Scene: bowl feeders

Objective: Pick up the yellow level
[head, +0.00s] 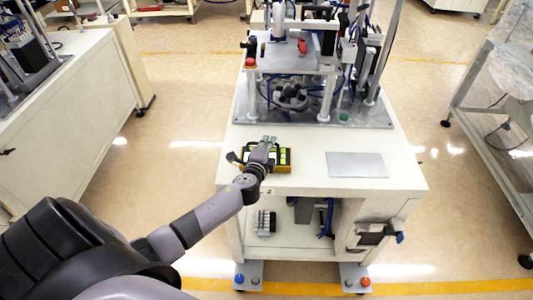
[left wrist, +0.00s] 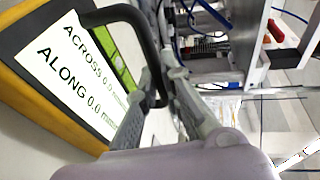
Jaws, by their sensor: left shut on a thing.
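The yellow level (head: 283,167) is near the front edge of the white table, left of its middle. In the left wrist view, the yellow level (left wrist: 62,104) shows a yellow and dark body, a green vial strip and a display reading ACROSS 0.0 and ALONG 0.0. My left gripper (head: 266,143) is over the level and covers part of it in the head view. In the left wrist view, my left gripper (left wrist: 161,82) has its fingers closed on the level's black handle. I cannot tell whether the level touches the tabletop. My right gripper is not in view.
The white table (head: 308,172) carries a bowl-feeder machine (head: 298,95) at the back. A flat grey plate (head: 356,165) lies to the right of the level. Other benches stand at left and right, with open floor between.

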